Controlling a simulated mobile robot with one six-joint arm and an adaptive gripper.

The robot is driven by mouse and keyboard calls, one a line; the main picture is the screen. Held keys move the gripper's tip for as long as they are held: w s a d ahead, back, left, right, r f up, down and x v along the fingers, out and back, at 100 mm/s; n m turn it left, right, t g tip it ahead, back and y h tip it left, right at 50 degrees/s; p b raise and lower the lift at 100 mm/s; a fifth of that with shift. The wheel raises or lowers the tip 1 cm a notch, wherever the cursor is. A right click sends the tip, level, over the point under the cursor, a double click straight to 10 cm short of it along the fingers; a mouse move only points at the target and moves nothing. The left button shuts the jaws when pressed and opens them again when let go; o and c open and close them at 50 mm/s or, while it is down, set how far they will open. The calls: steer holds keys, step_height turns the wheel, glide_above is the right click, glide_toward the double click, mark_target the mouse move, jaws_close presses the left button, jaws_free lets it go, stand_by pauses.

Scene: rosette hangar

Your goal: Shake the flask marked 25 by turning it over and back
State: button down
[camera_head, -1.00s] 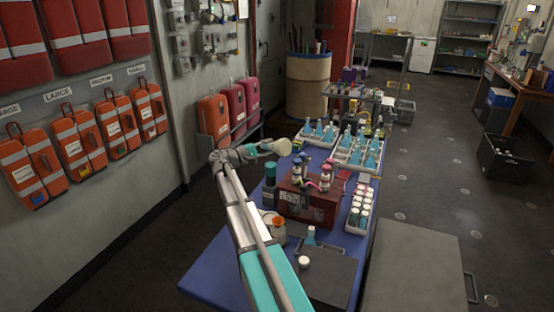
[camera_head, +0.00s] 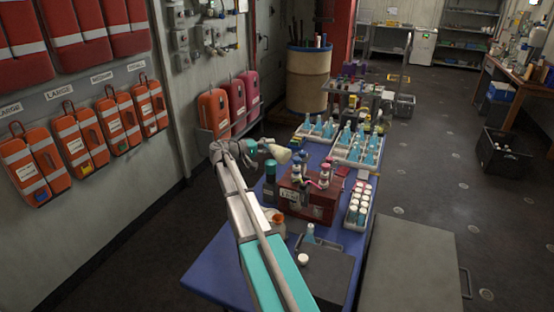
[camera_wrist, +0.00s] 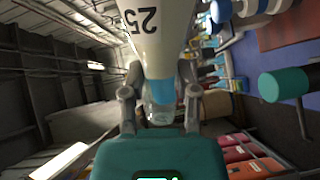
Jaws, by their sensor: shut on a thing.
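The flask marked 25 (camera_wrist: 155,35) is a pale cone with dark digits, large at the top of the wrist view, with a blue band at its neck. My gripper (camera_wrist: 160,95) is shut on its neck, one finger on each side. In the head view the flask (camera_head: 276,153) lies roughly on its side in the air. Its wide end points right and slightly down, away from my gripper (camera_head: 252,147). It is above the left far part of the blue table (camera_head: 215,262). Its digits do not show there.
A dark red box (camera_head: 300,203) with small bottles stands on the table under and right of the flask. Trays of blue flasks (camera_head: 360,148) and a tray of white-capped bottles (camera_head: 358,210) stand to the right. Orange cases hang on the left wall.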

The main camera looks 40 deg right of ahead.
steer(key=m+p, duration=0.1)
steer(key=m+y+p, duration=0.1)
steer(key=shift+r+m+t, duration=0.2)
steer(key=shift+m+t, duration=0.1)
steer(key=shift+t, duration=0.1)
steer(key=shift+m+t+y+p, duration=0.4)
steer(key=shift+m+p, duration=0.3)
steer(key=shift+m, duration=0.3)
steer(key=shift+f+m, duration=0.2)
steer(key=shift+m, duration=0.3)
steer(key=shift+f+n+b, duration=0.15)
steer(key=shift+n+b, duration=0.35)
steer(key=shift+n, duration=0.3)
steer(key=n+g+h+b, duration=0.1)
steer(key=n+b, duration=0.1)
steer(key=n, duration=0.1)
steer(key=shift+n+g+h, duration=0.3)
steer(key=shift+n+h, duration=0.1)
steer(key=shift+n, duration=0.1)
